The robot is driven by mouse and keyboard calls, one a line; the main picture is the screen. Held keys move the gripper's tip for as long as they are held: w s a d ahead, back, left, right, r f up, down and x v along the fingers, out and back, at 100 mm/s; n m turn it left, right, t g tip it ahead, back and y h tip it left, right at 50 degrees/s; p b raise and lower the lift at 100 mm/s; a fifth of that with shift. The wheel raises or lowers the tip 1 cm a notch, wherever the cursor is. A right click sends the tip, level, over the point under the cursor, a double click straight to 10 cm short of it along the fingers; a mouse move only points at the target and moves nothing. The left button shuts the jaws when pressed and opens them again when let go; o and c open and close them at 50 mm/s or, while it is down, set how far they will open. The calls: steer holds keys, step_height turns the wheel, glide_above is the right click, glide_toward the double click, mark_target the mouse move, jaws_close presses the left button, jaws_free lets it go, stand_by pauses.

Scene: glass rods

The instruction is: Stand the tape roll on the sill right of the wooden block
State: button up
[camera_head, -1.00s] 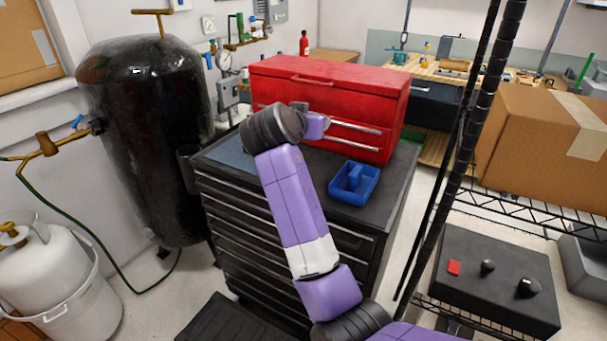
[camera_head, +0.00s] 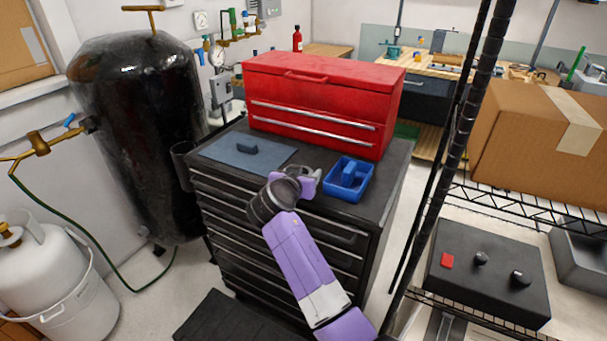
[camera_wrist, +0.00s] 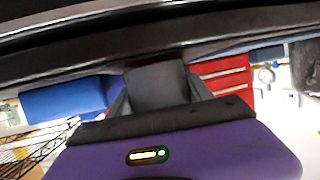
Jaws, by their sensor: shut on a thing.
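My gripper (camera_head: 302,176) is over the front part of the dark cabinet top, left of the blue tray. It is shut on a grey thing (camera_wrist: 156,85), which shows between the two fingers in the wrist view. This may be the tape roll, but its full shape is hidden. I cannot make out a wooden block in either view. A pale ledge (camera_head: 38,86) under a cardboard box at the upper left may be a sill; I cannot tell.
The black-topped drawer cabinet (camera_head: 385,200) carries a red tool chest (camera_head: 322,95), a blue tray (camera_head: 348,181) and a blue-grey mat (camera_head: 270,158) with a small dark block (camera_head: 239,147). A black tank (camera_head: 135,140) stands left. A wire rack post (camera_head: 455,130) rises right.

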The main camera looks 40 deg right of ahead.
steer(key=shift+f, duration=0.2)
steer(key=shift+f, duration=0.15)
steer(key=o, duration=1.2)
steer(key=shift+o, duration=0.2)
steer(key=shift+r, duration=0.2)
steer(key=v, duration=1.2)
steer(key=shift+b, duration=0.45)
